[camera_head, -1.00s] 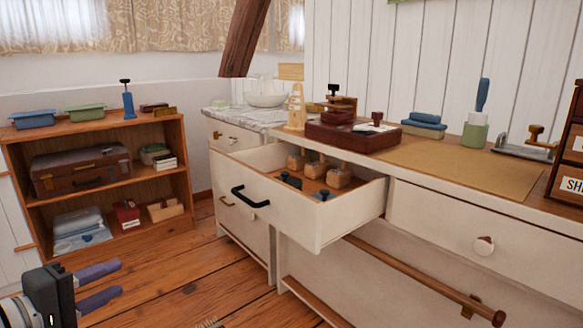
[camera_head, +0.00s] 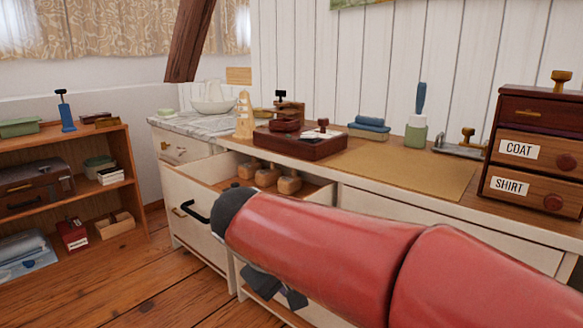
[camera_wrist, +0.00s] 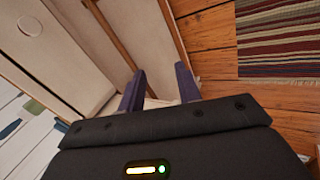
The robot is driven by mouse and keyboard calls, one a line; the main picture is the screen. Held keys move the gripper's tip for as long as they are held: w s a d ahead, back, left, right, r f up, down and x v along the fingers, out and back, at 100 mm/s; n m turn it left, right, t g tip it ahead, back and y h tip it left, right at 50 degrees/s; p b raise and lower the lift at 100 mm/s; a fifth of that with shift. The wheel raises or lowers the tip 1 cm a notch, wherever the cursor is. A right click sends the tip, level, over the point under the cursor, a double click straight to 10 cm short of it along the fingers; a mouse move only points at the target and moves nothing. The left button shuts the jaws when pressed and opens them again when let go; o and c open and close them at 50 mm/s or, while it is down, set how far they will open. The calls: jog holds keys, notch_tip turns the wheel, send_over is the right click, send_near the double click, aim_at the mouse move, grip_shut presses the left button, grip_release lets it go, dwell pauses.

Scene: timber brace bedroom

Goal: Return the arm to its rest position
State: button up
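My red arm (camera_head: 330,240) reaches across the lower right of the head view, in front of the open drawer. My gripper shows in the wrist view (camera_wrist: 160,88), its two purple fingers spread apart with nothing held between them. In the head view only a dark part of it shows below the arm; the rest is hidden. The drawer (camera_head: 185,185) is pulled out and has a black handle. Several wooden-topped pieces (camera_head: 266,177) lie in it. My arm hides its right part.
A worktop (camera_head: 410,168) holds a dark red box (camera_head: 300,143), a green cup (camera_head: 415,132) and a small chest (camera_head: 535,150) labelled COAT and SHIRT. A wooden shelf (camera_head: 125,150) stands at left. Floor (camera_head: 120,275) is clear at lower left. A striped rug (camera_wrist: 280,40) shows in the wrist view.

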jog(key=s+d+f+m+y+p, duration=0.1)
jog(key=s+d+m+y, duration=0.1)
jog(key=s+d, duration=0.5)
jog(key=s+d+f+m+y+p, duration=0.1)
jog(key=s+d+f+m+y, duration=0.1)
jog(key=s+d+m, duration=0.3)
jog(key=s+d, duration=0.3)
jog(key=shift+f+m+t, duration=0.3)
